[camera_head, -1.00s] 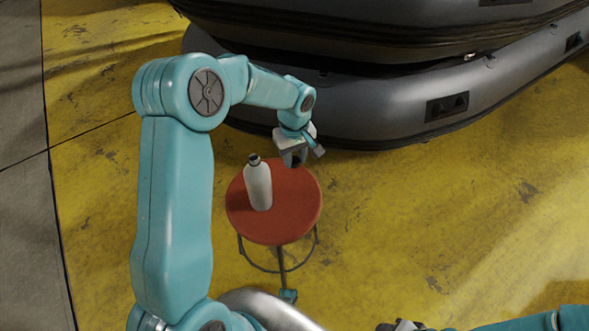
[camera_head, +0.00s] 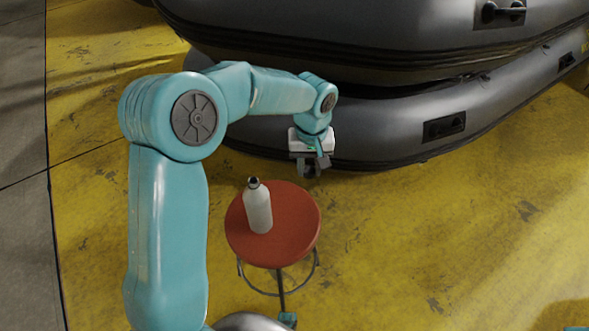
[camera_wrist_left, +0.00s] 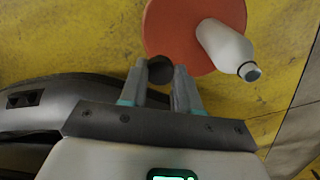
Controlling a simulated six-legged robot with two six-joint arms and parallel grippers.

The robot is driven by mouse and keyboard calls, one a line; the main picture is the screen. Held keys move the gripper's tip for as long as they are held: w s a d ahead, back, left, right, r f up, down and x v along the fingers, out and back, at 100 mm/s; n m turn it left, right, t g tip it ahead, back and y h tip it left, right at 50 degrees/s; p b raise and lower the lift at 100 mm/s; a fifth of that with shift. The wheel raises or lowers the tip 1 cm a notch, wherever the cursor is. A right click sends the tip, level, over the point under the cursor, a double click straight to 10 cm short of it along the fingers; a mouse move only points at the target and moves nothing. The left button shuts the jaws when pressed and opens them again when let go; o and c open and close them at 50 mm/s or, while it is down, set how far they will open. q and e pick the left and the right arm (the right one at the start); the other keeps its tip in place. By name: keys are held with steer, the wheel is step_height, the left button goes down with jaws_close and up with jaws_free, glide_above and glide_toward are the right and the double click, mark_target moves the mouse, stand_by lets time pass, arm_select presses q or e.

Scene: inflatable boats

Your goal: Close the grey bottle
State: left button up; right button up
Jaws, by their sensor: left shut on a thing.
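The grey bottle (camera_head: 258,210) stands upright on the red round stool (camera_head: 295,225), left of its middle. Its neck has a dark top with what looks like an open mouth. In the left wrist view the bottle (camera_wrist_left: 226,45) is to the right of the fingers, its neck towards the camera. My left gripper (camera_head: 311,170) is above and beyond the stool's far right edge, fingers pointing down. In the wrist view the gripper (camera_wrist_left: 161,76) is shut on a small dark round cap (camera_wrist_left: 160,70), apart from the bottle. My right gripper is out of view.
Large dark grey inflatable boats (camera_head: 390,125) are stacked behind the gripper. The stool's top is bare apart from the bottle. The yellow floor (camera_head: 450,230) to the right of the stool is clear.

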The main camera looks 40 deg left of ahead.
arm_select(q)
steer(key=s+d+r+m, duration=0.1)
steer(key=d+r+m, duration=0.5)
steer(key=r+m, duration=0.1)
steer(key=shift+s+d, duration=0.25)
steer(key=shift+d, duration=0.1)
steer(key=shift+s, duration=0.15)
